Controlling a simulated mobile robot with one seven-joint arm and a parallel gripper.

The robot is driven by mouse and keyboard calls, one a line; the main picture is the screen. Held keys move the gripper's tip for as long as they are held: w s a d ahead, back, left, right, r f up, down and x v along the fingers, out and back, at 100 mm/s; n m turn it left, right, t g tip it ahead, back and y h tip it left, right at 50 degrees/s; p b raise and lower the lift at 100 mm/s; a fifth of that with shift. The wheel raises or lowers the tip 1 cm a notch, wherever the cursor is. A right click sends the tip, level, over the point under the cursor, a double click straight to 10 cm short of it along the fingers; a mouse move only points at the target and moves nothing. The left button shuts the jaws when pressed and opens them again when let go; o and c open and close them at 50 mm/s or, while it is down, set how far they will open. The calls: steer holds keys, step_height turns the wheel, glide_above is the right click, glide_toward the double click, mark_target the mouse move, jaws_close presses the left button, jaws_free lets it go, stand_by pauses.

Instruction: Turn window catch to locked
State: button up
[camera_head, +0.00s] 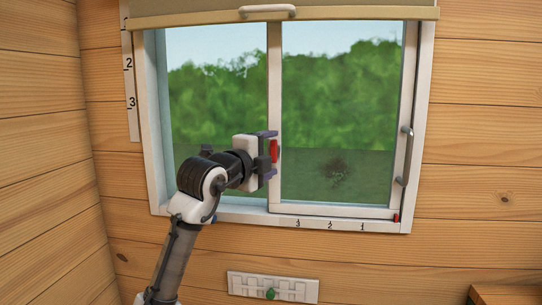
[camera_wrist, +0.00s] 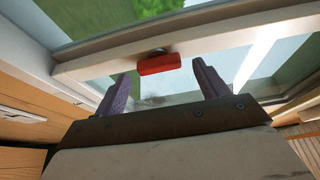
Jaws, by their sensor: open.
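The window catch (camera_head: 275,151) is a small red piece on the window's white middle post (camera_head: 274,90). In the head view it stands upright along the post. In the wrist view the red catch (camera_wrist: 159,64) lies across the picture, just beyond the fingertips and between their lines. My gripper (camera_head: 271,158) is open, with one finger above and one below the catch's level. In the wrist view my gripper (camera_wrist: 162,80) shows both dark purple fingers apart with nothing between them. I cannot tell whether a finger touches the catch.
A grey handle (camera_head: 405,156) is on the right side of the window frame. A blind (camera_head: 350,12) with a pale handle (camera_head: 267,9) hangs at the top. A slotted plate with a green knob (camera_head: 271,293) is on the wall below. A small red piece (camera_head: 396,218) is at the lower right corner.

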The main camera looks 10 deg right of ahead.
steer(key=b+v, duration=0.3)
steer(key=v, duration=0.9)
steer(key=shift+s+a, duration=0.2)
steer(key=shift+a, duration=0.1)
steer(key=shift+r, duration=0.1)
